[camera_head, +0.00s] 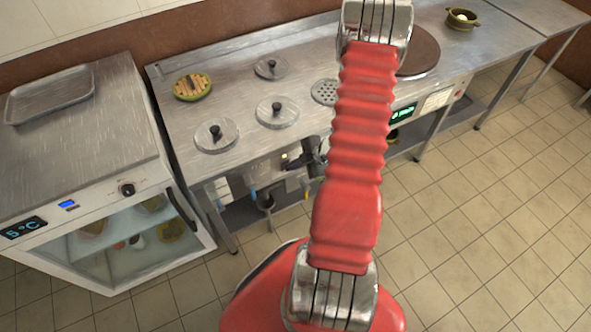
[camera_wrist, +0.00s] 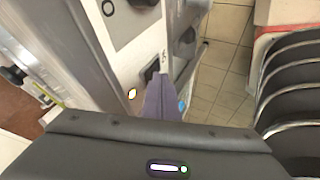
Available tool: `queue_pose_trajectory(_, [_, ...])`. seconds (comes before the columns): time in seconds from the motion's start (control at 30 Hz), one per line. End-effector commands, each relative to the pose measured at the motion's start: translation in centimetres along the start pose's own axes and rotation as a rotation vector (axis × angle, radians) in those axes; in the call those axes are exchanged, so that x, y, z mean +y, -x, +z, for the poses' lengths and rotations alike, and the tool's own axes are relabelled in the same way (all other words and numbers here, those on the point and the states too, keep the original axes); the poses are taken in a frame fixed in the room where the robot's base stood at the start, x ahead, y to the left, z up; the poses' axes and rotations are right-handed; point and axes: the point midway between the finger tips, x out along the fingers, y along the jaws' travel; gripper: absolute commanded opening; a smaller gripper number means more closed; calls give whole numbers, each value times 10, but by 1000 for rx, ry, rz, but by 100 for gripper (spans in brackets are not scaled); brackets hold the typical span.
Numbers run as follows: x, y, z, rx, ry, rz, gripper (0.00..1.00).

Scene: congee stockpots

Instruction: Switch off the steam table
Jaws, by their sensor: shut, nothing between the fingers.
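The steam table (camera_head: 245,95) is a steel counter with several round lids set in its top. The lamp also glows in the head view (camera_head: 285,157). My gripper (camera_wrist: 161,80) is shut and empty, with its dark fingertips right at the switch; I cannot tell whether they touch it. In the head view my gripper (camera_head: 297,174) is at the front panel, partly behind my red arm. The fingers hide part of the switch.
A glass-door fridge (camera_head: 130,235) with a metal tray (camera_head: 50,95) on top stands at the left. A panel with a green display (camera_head: 403,114) is right of my arm. The tiled floor in front is clear.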

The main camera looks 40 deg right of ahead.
Motion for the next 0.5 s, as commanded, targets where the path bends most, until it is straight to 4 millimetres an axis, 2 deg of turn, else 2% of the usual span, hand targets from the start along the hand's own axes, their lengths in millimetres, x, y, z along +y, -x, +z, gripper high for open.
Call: queue_pose_trajectory(0.5, [5,-1,0,0,-1,0,0])
